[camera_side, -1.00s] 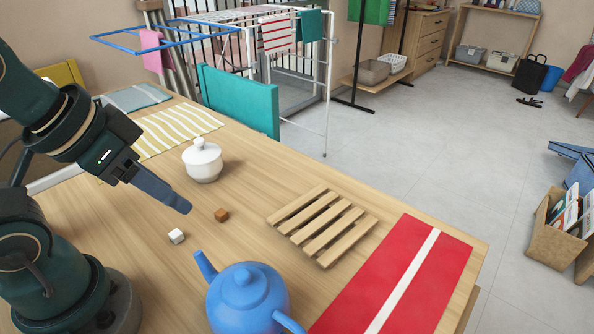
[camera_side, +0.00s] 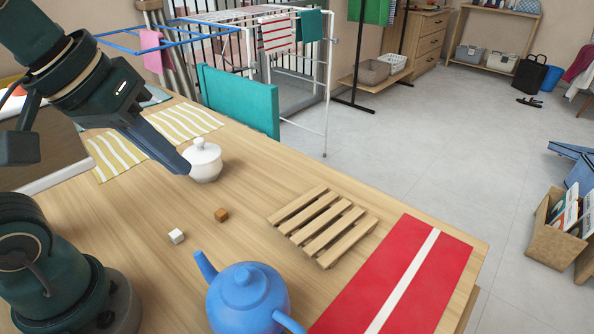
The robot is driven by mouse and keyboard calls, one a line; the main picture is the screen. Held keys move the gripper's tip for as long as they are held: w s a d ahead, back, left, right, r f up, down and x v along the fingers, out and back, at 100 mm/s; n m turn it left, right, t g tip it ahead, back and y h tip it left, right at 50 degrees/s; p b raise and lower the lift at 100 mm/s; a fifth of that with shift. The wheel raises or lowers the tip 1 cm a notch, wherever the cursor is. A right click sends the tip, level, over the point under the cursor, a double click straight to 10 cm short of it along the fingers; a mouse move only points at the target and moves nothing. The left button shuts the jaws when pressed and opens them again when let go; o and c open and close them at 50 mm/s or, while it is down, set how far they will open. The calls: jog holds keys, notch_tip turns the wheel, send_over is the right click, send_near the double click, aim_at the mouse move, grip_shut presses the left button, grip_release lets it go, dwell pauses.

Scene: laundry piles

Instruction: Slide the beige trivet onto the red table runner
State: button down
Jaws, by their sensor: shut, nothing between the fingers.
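The beige trivet (camera_side: 323,225) is a slatted wooden square lying flat on the table. The red table runner (camera_side: 405,284), with a white stripe along it, lies to its right near the table's right end. A narrow strip of bare wood separates the two at the trivet's right corner. My gripper (camera_side: 185,168) is shut and empty. It is in the air to the left of the trivet, and its tip overlaps the left edge of the white sugar pot in the picture. I cannot tell whether it touches the pot.
The white lidded pot (camera_side: 203,160) stands behind left of the trivet. A blue teapot (camera_side: 245,298) stands in front of it. A brown cube (camera_side: 221,215) and a white cube (camera_side: 176,236) lie to the left. A yellow striped cloth (camera_side: 120,158) lies at the back left.

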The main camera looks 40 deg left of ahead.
jog(key=w+r+n+g, duration=0.2)
jog(key=w+r+n, duration=0.2)
jog(key=w+n, duration=0.3)
jog(key=w+a+f+n+g+h, duration=0.1)
jog(key=w+a+f+n, duration=0.15)
jog(key=w, duration=0.35)
jog(key=w+a+f+n+g+h, duration=0.1)
jog(key=w+a+f+n, duration=0.15)
jog(key=w, duration=0.35)
jog(key=shift+n+g, duration=0.6)
jog(key=shift+g, duration=0.2)
jog(key=f, duration=1.1)
jog(key=w+f, duration=0.1)
jog(key=f, duration=0.5)
jog(key=shift+a+f, duration=0.25)
jog(key=shift+a, duration=0.05)
jog(key=d, duration=0.3)
jog(key=shift+d+f, duration=0.1)
jog(key=shift+f, duration=0.1)
jog(key=shift+d, duration=0.45)
